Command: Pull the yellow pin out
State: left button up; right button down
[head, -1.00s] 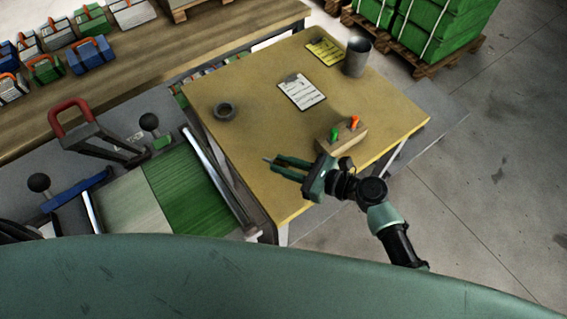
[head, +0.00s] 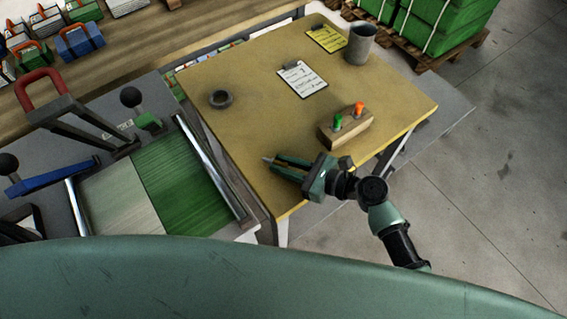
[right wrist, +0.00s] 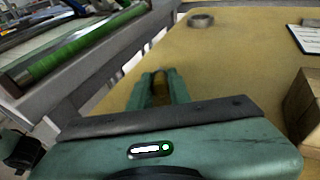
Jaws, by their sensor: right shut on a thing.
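My right gripper (head: 277,165) is shut on a narrow yellowish thing that looks like the yellow pin (right wrist: 160,92), mostly hidden between the green fingers. A small grey tip (head: 266,159) sticks out past the fingertips in the head view. The gripper is over the near part of the yellow-brown table (head: 240,135), apart from the wooden block. The wooden block (head: 347,131) stands to the upper right of the gripper. It holds a green pin (head: 338,122) and an orange pin (head: 359,108), both upright. No yellow pin shows in the block. My left gripper is not in view.
A grey ring (head: 221,99), a white clipboard (head: 303,80), a yellow sheet (head: 326,38) and a grey cup (head: 361,45) are on the table. A machine with a green roll bed (head: 185,180) and a red handle (head: 40,88) stands at the left. The table's middle is clear.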

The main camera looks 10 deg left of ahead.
jog(key=c, duration=1.2)
grip_release()
jog(key=shift+c, duration=0.2)
jog(key=v, duration=0.7)
jog(key=shift+b, duration=0.4)
jog(key=shift+s+d+r, duration=0.15)
jog(key=shift+d, duration=0.2)
jog(key=shift+d, duration=0.1)
